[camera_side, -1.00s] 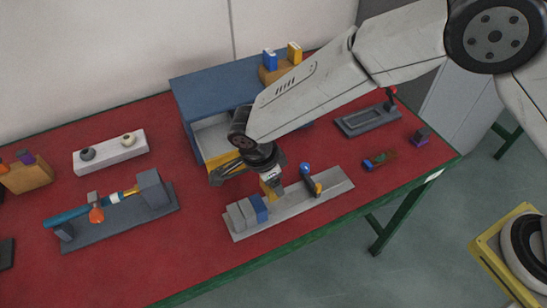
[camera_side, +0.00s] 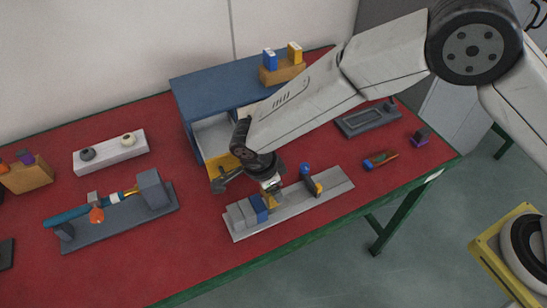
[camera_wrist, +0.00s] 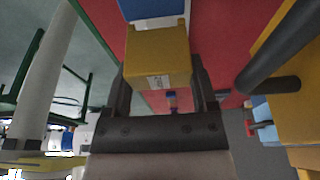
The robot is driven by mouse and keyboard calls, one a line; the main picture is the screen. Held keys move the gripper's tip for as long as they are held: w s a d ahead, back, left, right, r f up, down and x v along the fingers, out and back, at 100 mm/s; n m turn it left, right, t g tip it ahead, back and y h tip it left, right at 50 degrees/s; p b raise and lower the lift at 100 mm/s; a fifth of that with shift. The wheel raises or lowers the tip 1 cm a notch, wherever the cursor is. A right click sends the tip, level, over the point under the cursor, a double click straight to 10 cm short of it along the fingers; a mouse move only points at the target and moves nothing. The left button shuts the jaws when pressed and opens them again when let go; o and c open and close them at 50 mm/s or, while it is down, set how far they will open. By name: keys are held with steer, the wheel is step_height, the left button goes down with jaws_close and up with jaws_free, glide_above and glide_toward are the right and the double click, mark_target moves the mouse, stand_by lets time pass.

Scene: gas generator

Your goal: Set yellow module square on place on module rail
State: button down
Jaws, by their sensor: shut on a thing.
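The yellow module (camera_wrist: 158,58) is between the fingers of my gripper (camera_wrist: 160,75) in the wrist view, and the gripper is shut on it. A blue module (camera_wrist: 150,8) lies just beyond it; I cannot tell whether they touch. In the side view my gripper (camera_side: 271,188) is low over the module rail (camera_side: 292,208), right beside the blue module (camera_side: 259,206), and mostly hides the yellow module. Grey modules (camera_side: 240,213) sit at the rail's left end. Whether the yellow module is seated is hidden.
A dark and yellow clamp-like part (camera_side: 313,187) with a blue knob (camera_side: 306,169) stands on the rail right of my gripper. The blue cabinet's open drawer (camera_side: 215,135) is close behind. A rack (camera_side: 281,73) with a blue and a yellow module stands on the cabinet.

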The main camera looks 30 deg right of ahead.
mark_target(271, 195)
steer(key=shift+f, duration=1.6)
steer(key=shift+f, duration=0.95)
stand_by(0.8)
jaws_free()
steer(key=shift+r, duration=0.15)
steer(key=shift+a+r, duration=0.2)
steer(key=shift+r, duration=0.3)
steer(key=shift+a, duration=5.9)
steer(key=shift+a, duration=0.1)
